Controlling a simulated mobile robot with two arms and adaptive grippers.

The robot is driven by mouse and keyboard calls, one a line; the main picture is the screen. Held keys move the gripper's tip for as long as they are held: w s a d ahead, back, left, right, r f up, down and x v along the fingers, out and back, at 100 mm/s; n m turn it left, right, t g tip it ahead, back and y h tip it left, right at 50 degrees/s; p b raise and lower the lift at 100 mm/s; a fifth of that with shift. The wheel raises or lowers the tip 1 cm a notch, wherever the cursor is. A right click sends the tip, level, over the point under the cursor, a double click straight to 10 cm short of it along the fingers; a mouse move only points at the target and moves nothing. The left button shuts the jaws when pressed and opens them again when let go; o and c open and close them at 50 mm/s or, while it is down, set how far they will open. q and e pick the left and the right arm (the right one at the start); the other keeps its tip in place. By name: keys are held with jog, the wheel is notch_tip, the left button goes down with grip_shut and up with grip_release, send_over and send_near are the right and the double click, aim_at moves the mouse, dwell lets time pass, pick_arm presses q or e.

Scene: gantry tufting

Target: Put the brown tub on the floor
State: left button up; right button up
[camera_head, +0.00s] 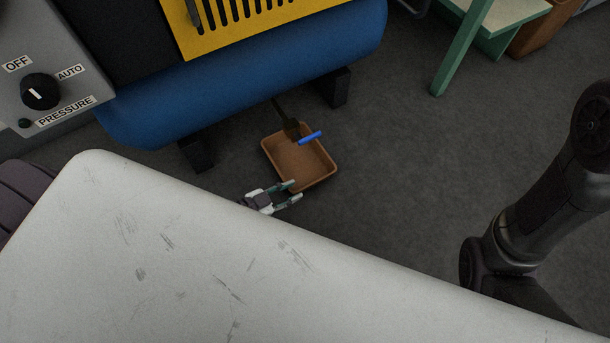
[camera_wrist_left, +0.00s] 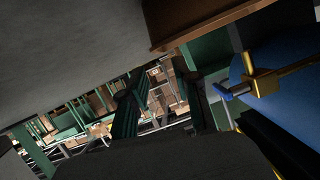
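The brown tub (camera_head: 318,173) is a shallow open tray under the blue tank. It appears to rest on the grey floor, and its inside looks empty. My left gripper (camera_head: 291,192) is at the tub's near edge, with its fingers apart and one fingertip overlapping the rim. I cannot tell whether a finger touches the tub. My right gripper is out of view.
A valve with a blue handle (camera_head: 310,137) hangs over the tub; the left wrist view shows its brass body (camera_wrist_left: 266,83). The blue tank (camera_head: 250,70) stands on dark feet (camera_head: 333,88). A scratched white surface (camera_head: 150,260) fills the front. Floor (camera_head: 410,170) right of the tub is clear.

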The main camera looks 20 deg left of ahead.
pick_arm(q)
jog(key=shift+p+v, duration=0.4)
jog(key=shift+v, duration=1.15)
